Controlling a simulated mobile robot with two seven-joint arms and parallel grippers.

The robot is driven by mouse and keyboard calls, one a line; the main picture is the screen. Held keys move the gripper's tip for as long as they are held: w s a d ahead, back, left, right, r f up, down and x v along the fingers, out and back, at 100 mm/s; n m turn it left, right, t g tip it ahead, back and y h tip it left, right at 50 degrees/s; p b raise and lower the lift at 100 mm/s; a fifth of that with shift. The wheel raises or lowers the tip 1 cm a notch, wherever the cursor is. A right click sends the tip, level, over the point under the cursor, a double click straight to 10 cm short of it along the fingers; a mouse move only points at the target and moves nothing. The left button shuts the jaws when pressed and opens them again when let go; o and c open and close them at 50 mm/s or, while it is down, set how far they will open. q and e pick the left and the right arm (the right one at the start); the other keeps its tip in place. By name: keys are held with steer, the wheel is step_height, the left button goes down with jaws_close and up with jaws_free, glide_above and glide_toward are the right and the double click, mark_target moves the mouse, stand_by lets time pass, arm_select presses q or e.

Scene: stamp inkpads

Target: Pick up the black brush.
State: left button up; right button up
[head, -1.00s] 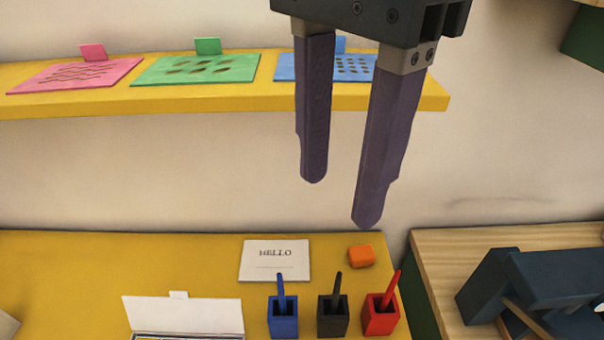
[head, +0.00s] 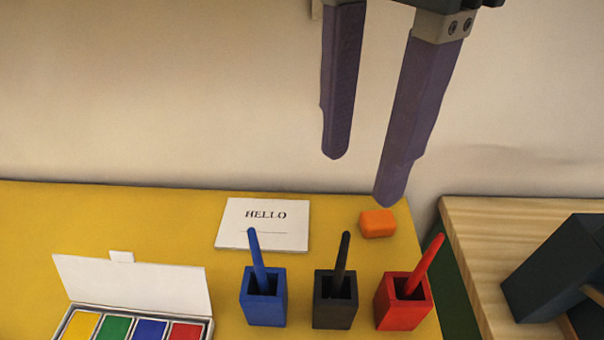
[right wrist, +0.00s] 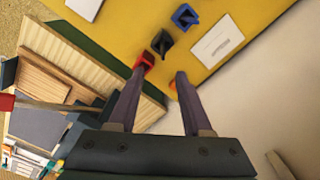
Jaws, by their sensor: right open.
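The black brush (head: 342,258) stands in a black square holder (head: 336,312) on the yellow table, leaning slightly right at the top. A blue brush in a blue holder (head: 263,308) is to its left, and a red brush in a red holder (head: 403,310) is to its right. My right gripper (head: 362,178) is open and empty, its two purple fingers pointing down, above and apart from the brushes. In the right wrist view the black holder (right wrist: 162,42) lies beyond the fingertips of my right gripper (right wrist: 161,75). My left gripper is not in view.
An orange block (head: 377,223) and a white HELLO card (head: 264,223) lie behind the holders. An open inkpad box (head: 135,283) is at the left. A wooden table (head: 483,240) stands across a gap at the right. The yellow table's back left is clear.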

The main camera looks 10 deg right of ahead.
arm_select(q)
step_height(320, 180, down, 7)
steer(key=b, duration=0.4)
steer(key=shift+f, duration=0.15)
arm_select(e)
glide_above(345, 247)
step_height(345, 247, down, 7)
arm_select(q)
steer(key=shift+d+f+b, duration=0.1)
steer(key=shift+b, duration=0.2)
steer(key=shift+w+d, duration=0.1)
arm_select(e)
steer(key=f, duration=0.4)
steer(key=shift+s+a+f, duration=0.15)
steer(key=shift+s+f, duration=0.1)
steer(key=shift+f, duration=0.15)
steer(key=f, duration=0.5)
steer(key=shift+w+f, duration=0.2)
steer(key=shift+w, duration=0.2)
steer(key=c, duration=0.7)
jaws_close()
